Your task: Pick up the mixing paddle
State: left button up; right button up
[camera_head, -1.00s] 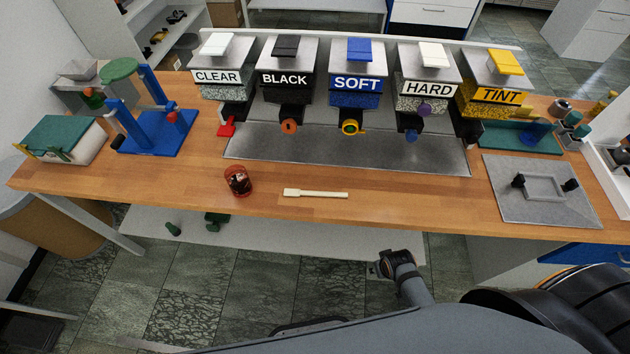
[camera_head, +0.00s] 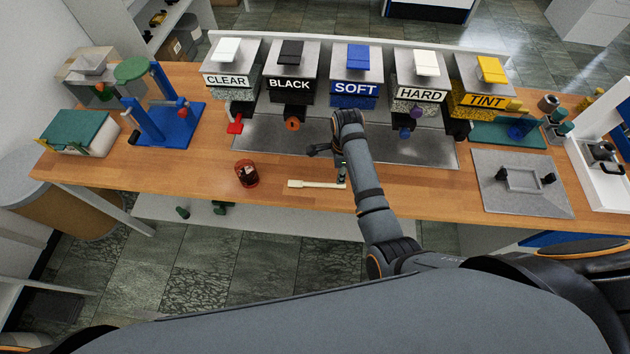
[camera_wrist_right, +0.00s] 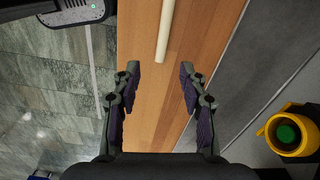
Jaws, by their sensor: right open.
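The mixing paddle (camera_head: 312,184) is a pale, flat wooden stick lying on the wooden bench near its front edge, with its wider end at the left. My right gripper (camera_head: 342,175) is over the paddle's right end in the head view. In the right wrist view the gripper (camera_wrist_right: 160,72) is open and empty. There the paddle's narrow handle (camera_wrist_right: 165,30) ends just ahead of the fingertips, roughly in line with the gap between them. My left gripper is not in view.
A red cup (camera_head: 247,175) with dark contents stands left of the paddle. Labelled dispensers (camera_head: 355,75) line the back above a metal tray (camera_head: 280,150). A blue press (camera_head: 165,125) stands at the left and a grey plate (camera_head: 520,200) lies at the right. A yellow ring (camera_wrist_right: 290,130) shows in the wrist view.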

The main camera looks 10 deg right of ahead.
jog(key=w+a+r+m, duration=0.1)
jog(key=r+m, duration=0.1)
send_over(334, 185)
jog(key=f, duration=0.5)
jog(key=shift+w+f, duration=0.2)
jog(key=shift+f, duration=0.2)
notch_tip(334, 185, down, 6)
jog(key=b, duration=0.6)
jog(key=shift+s+r, duration=0.1)
jog(key=shift+r, duration=0.15)
jog(key=shift+a+r, duration=0.1)
jog(key=shift+r, duration=0.05)
grip_shut()
